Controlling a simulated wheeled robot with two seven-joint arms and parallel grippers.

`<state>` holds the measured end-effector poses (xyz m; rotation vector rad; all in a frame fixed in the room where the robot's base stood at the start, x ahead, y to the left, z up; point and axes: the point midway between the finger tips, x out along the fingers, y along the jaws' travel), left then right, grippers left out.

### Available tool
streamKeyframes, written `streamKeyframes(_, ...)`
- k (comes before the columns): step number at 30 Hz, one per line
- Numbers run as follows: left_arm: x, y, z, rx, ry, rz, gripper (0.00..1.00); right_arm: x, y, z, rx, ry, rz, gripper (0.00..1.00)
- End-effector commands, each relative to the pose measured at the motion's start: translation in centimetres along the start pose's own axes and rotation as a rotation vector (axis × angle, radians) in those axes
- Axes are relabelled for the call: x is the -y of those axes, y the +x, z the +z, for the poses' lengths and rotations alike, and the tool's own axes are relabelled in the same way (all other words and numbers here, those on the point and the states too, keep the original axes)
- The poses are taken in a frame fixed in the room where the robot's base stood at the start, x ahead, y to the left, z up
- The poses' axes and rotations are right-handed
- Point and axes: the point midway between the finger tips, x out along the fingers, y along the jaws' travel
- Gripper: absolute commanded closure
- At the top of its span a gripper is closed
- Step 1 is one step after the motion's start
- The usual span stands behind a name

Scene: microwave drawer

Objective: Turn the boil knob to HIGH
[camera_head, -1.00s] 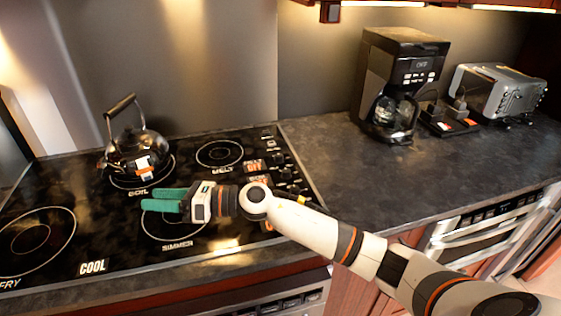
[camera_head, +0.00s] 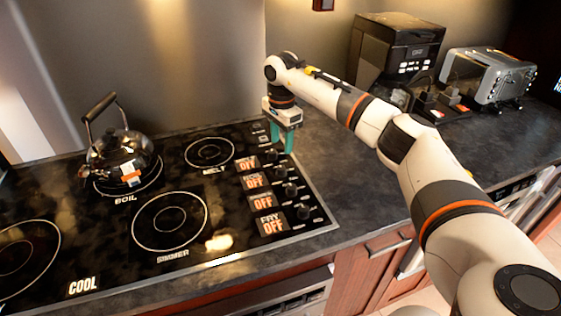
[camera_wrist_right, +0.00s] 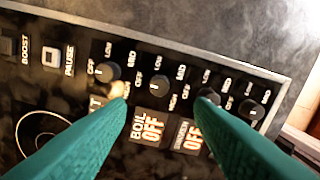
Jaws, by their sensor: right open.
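The boil knob (camera_wrist_right: 158,87) is a small dark round knob in the row of knobs on the black cooktop. In the right wrist view it lies between the tips of my two green fingers, and the BOIL display (camera_wrist_right: 150,125) below it reads OFF. I cannot tell how far above the knob the fingertips are. My right gripper (camera_head: 283,148) is open and empty, pointing down over the far end of the knob row. The boil knob also shows in the head view (camera_head: 280,171), just nearer than the fingers. My left gripper is not in view.
Other knobs sit close on both sides; the simmer knob (camera_wrist_right: 207,97) is by one fingertip. A kettle (camera_head: 118,158) stands on the boil burner at left. A coffee maker (camera_head: 397,50) and a toaster (camera_head: 488,75) stand behind my right arm.

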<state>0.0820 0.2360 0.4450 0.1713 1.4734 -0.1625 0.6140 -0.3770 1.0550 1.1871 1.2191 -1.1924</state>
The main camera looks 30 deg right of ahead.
Motion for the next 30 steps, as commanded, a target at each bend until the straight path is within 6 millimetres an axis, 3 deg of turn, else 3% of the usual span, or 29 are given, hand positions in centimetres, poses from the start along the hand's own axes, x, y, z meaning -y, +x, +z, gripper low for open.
streamKeyframes(6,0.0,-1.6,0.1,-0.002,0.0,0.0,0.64,0.1,4.4,-0.1,-0.002,0.0,-0.004,0.52)
streamKeyframes(12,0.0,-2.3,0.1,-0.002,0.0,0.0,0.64,0.0,7.4,-0.1,-0.002,0.0,-0.002,0.52)
streamKeyframes(18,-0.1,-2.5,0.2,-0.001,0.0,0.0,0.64,0.0,8.7,-0.2,-0.003,0.0,0.0,0.52)
streamKeyframes(26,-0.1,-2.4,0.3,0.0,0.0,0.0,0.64,0.0,8.8,-0.2,-0.003,0.0,0.002,0.52)
streamKeyframes(30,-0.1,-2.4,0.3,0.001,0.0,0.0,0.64,0.0,8.8,-0.1,-0.003,0.0,0.001,0.75)
